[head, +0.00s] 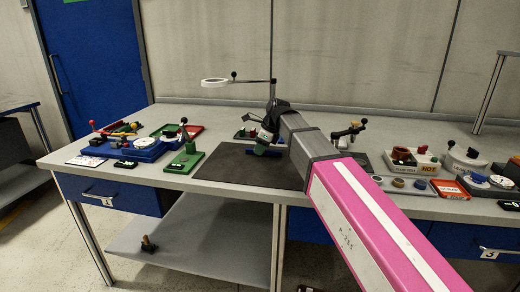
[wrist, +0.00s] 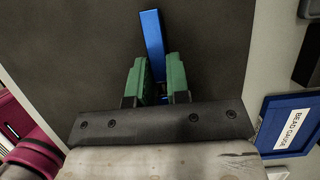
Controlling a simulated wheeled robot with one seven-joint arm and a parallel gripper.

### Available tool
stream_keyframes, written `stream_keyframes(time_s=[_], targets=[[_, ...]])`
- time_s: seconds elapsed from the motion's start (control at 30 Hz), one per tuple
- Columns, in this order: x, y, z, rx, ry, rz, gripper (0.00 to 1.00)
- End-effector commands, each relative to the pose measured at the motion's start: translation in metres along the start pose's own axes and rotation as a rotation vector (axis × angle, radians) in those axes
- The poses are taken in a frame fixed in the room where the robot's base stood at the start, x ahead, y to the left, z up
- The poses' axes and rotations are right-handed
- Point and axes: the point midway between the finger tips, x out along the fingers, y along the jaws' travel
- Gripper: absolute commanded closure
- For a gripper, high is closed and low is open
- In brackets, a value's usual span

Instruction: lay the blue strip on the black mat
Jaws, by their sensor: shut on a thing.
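The blue strip (wrist: 152,38) is between the green fingers of my gripper (wrist: 158,80) in the wrist view. One end sticks out past the fingertips, and the other end is hidden by the gripper. My gripper is shut on the strip. The black mat (wrist: 80,45) fills most of the background behind it. In the head view, the mat (head: 235,172) lies flat on the workbench, and my gripper (head: 262,150) is over its back part with the blue strip (head: 249,152) showing low beside it. I cannot tell whether the strip touches the mat.
A blue tray labelled "BEAD GAUGE" (wrist: 288,126) is right of the mat in the wrist view. The mat's front part is clear.

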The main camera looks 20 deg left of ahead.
Motion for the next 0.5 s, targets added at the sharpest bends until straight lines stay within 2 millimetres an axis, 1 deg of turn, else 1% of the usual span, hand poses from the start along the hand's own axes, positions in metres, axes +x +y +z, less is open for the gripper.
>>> stream_keyframes(time_s=[0.2, 0.23, 0.27, 0.3, 0.33, 0.5], targets=[[0.0, -0.0001, 0.0001, 0.0, 0.0, 0.0, 1.0], [0.0, -0.0001, 0.0001, 0.0, 0.0, 0.0, 0.8], [0.0, -0.0001, 0.0001, 0.0, 0.0, 0.0, 0.71], [0.0, 0.0, 0.0001, 0.0, 0.0, 0.0, 0.58], [0.0, 0.0, 0.0001, 0.0, 0.0, 0.0, 0.54], [0.0, -0.0001, 0.0, 0.0, 0.0, 0.0, 0.54]])
